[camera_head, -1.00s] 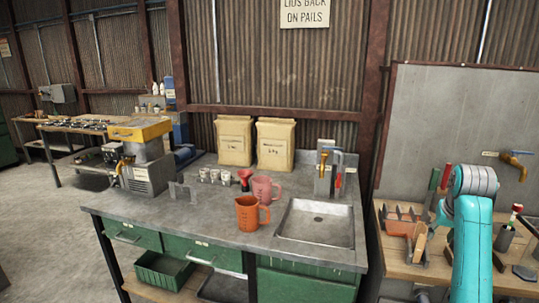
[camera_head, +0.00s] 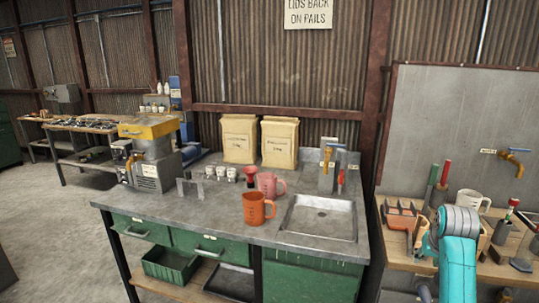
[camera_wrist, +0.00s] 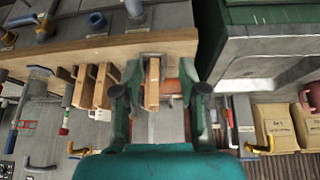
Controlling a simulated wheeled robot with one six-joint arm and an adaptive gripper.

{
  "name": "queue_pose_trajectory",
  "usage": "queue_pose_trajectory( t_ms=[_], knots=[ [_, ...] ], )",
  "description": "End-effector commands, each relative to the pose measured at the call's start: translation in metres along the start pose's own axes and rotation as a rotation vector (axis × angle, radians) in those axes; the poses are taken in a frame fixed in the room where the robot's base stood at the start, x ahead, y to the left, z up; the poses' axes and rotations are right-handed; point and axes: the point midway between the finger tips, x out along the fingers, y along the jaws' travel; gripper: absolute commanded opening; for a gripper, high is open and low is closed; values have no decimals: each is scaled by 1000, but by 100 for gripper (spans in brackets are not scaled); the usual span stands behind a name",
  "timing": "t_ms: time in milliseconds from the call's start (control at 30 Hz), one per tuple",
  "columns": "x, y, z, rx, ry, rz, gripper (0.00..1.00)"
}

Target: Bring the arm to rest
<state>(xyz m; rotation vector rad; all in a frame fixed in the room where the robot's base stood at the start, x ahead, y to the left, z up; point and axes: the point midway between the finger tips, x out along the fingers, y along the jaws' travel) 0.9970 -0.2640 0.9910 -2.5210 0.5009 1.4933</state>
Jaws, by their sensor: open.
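My teal arm (camera_head: 458,265) shows at the lower right of the head view, in front of the wooden bench, with its grey joint uppermost. My gripper is hidden in the head view. In the wrist view my gripper (camera_wrist: 160,75) is open, with its two dark green fingers apart. A wooden piece (camera_wrist: 153,88) at the bench edge shows in the gap between the fingers. I cannot tell how far it is from them, and nothing is visibly gripped.
The wooden bench (camera_head: 408,262) holds a white mug (camera_head: 468,199) and tools. The grey sink table (camera_head: 200,212) carries an orange jug (camera_head: 256,209), a pink jug (camera_head: 268,184) and paper bags (camera_head: 280,143). Concrete floor (camera_head: 50,225) is clear at left.

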Motion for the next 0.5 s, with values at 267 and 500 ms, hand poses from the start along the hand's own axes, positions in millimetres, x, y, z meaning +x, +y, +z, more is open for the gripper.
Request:
queue_pose_trajectory(
  t_ms=[267, 500],
  knots=[
    [61, -26, 72, -34, 66, -20, 42],
    [103, -50, 153, -67, 150, -46, 42]
  ],
)
